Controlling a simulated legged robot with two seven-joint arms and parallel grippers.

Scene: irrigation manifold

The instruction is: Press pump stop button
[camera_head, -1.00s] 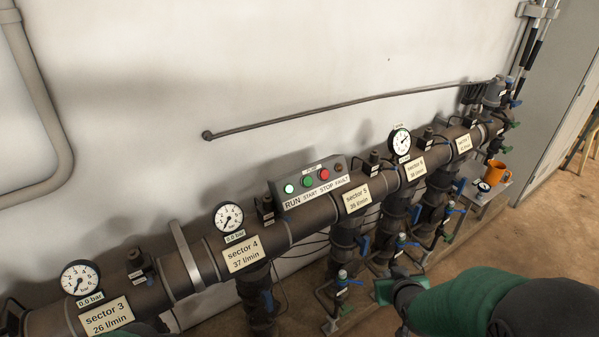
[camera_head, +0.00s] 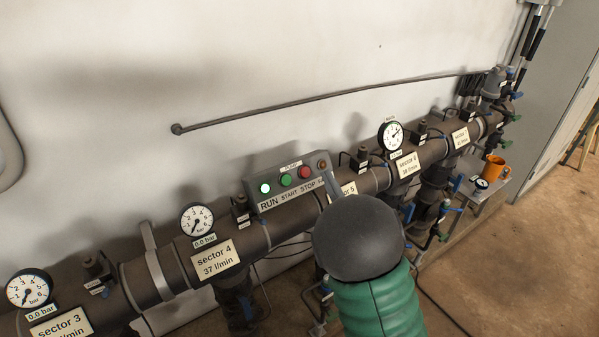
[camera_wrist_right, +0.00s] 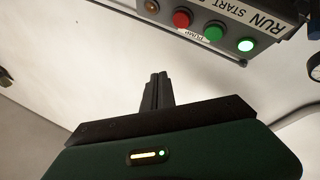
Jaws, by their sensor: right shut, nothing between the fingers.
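The red stop button (camera_head: 304,172) sits on the grey pump control box (camera_head: 252,184) above the pipe, and it also shows near the top of the right wrist view (camera_wrist_right: 182,18). My dark round wrist and green arm hide part of the sector 5 label. My left gripper is out of view.
The green start button (camera_head: 286,180) and lit run lamp (camera_head: 265,188) lie left of stop; an amber fault lamp (camera_head: 322,164) lies right. A gauge (camera_head: 197,219) stands left on the pipe. An orange mug (camera_head: 495,168) is far right.

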